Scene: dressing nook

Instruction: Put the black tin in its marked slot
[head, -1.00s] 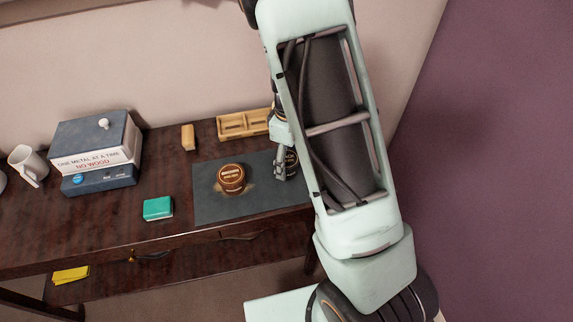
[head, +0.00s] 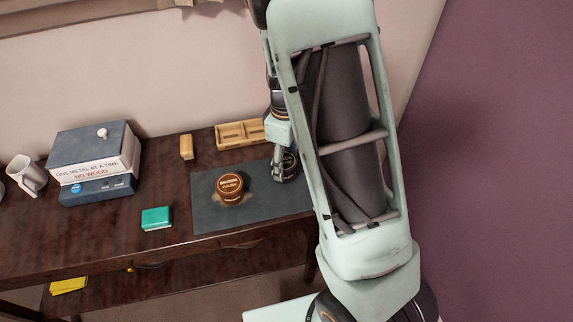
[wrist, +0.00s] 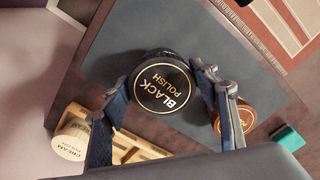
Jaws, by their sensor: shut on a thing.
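The black tin (wrist: 165,88), a round tin lettered "BLACK POLISH", is between the fingers of my gripper (wrist: 163,80) in the wrist view. My gripper is shut on its sides. In the head view my gripper (head: 282,168) and the black tin (head: 291,166) are at the right side of the dark mat (head: 210,212), partly covered by my arm. I cannot tell whether the tin touches the mat. The wooden compartment tray (head: 228,143) is behind the mat; its right end is hidden by my arm. Its edge (wrist: 125,153) shows in the wrist view. No slot marking is readable.
A brown polish tin (head: 231,187) sits on the mat, left of my gripper. A cream polish tin (wrist: 72,138) is at the wooden tray. A green block (head: 156,218), a tan block (head: 187,147) and a blue box (head: 95,150) stand on the desk to the left.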

